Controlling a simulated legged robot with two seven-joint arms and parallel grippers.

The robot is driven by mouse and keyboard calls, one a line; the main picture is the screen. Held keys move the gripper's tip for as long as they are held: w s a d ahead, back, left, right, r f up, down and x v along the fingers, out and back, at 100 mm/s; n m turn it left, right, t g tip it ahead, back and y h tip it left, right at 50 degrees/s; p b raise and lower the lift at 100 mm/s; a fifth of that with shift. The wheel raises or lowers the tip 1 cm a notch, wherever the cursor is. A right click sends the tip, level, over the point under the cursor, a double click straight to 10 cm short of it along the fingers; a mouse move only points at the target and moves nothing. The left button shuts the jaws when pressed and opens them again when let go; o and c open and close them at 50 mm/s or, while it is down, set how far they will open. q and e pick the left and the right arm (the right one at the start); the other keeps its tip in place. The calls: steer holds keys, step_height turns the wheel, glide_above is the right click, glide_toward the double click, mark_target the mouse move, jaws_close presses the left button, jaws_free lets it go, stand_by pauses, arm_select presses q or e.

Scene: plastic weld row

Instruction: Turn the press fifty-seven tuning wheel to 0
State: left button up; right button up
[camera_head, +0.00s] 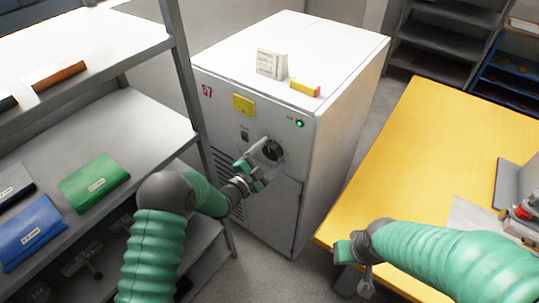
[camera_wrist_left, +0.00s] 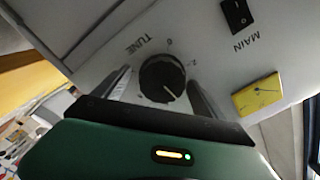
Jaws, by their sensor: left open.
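The press fifty-seven (camera_head: 270,65) is a white cabinet marked 57. Its tuning wheel (camera_head: 272,150) is a dark round knob on the front face. In the left wrist view the black wheel (camera_wrist_left: 162,77) sits by the label TUNE, with small scale marks around it. A light pointer line seems to show near its lower edge, but its reading is unclear. My left gripper (camera_head: 255,168) is open in front of the wheel, its fingers on either side of it; I cannot tell whether they touch. My right gripper (camera_head: 350,252) is near the yellow table's edge; its jaws are unclear.
A black MAIN switch (camera_wrist_left: 237,14) and yellow plate (camera_wrist_left: 257,95) are beside the wheel. A green lamp (camera_head: 299,123) is lit. A card (camera_head: 271,63) and yellow-red block (camera_head: 305,88) are on top of the press. Shelves (camera_head: 150,120) stand left, a yellow table (camera_head: 430,150) right.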

arm_select(q)
steer(key=shift+a, duration=0.25)
steer(key=c, duration=1.3)
steer(key=shift+c, duration=0.3)
